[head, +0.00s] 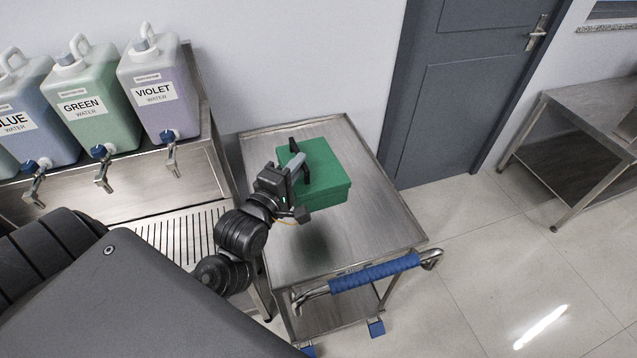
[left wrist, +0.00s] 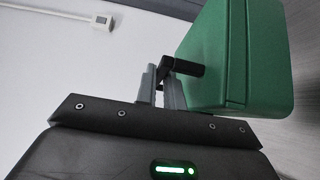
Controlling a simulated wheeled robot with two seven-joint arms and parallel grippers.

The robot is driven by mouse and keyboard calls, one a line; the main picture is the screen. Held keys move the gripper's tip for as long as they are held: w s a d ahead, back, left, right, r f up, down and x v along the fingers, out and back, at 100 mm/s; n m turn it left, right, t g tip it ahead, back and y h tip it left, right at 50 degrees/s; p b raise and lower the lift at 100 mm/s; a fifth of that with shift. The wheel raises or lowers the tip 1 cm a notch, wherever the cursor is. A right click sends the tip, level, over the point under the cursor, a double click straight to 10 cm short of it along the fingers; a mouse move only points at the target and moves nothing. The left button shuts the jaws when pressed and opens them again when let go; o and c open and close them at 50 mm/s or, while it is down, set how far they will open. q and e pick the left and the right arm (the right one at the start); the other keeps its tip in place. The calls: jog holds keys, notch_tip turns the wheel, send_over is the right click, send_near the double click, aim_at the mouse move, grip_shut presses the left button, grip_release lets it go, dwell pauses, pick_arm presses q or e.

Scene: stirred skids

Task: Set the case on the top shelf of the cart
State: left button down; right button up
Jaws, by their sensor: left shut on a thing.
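A green case (head: 326,179) with a dark handle is over the top shelf of the metal cart (head: 375,218) in the head view. A dark shadow lies on the shelf below the case, so it seems to hang a little above the surface. My left gripper (head: 297,166) is shut on the case's handle at its left side. In the left wrist view the fingers (left wrist: 163,88) close around the black handle, and the green case (left wrist: 240,55) fills the upper right. My right gripper is not in view.
The cart's blue push handle (head: 374,272) is at its near end. The rest of its top is bare. Left of it stands a metal counter with several water jugs, including the violet one (head: 160,90). A grey door (head: 470,85) and another metal table (head: 585,135) are at right.

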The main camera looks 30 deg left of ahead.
pick_arm(q)
jog(key=shift+s+a+f+m+g+h+b, duration=0.65)
jog(key=shift+s+a+m+h+b, duration=0.65)
jog(key=shift+s+a+m+h, duration=2.1)
jog(key=shift+n+h, duration=0.6)
jog(key=shift+n, duration=0.3)
jog(key=w+d+f, duration=0.1)
jog(key=w, duration=0.2)
jog(key=w+d+f, duration=0.1)
jog(key=w+d, duration=0.1)
jog(key=w, duration=0.1)
jog(key=w+d+f, duration=0.1)
jog(key=w, duration=0.2)
jog(key=shift+w+d+f+p, duration=0.2)
jog(key=shift+w+f+p, duration=0.1)
jog(key=shift+f, duration=0.05)
jog(key=w+f, duration=0.1)
jog(key=w+d+f, duration=0.1)
jog(key=f, duration=0.1)
jog(key=w+f, duration=0.1)
jog(key=shift+d+f, duration=0.25)
jog(key=shift+f, duration=0.05)
jog(key=shift+w+d+f, duration=0.2)
jog(key=shift+w+f, duration=0.2)
jog(key=shift+f, duration=0.1)
notch_tip(320, 180, down, 3)
jog(key=shift+f+p, duration=0.1)
jog(key=shift+p, duration=0.35)
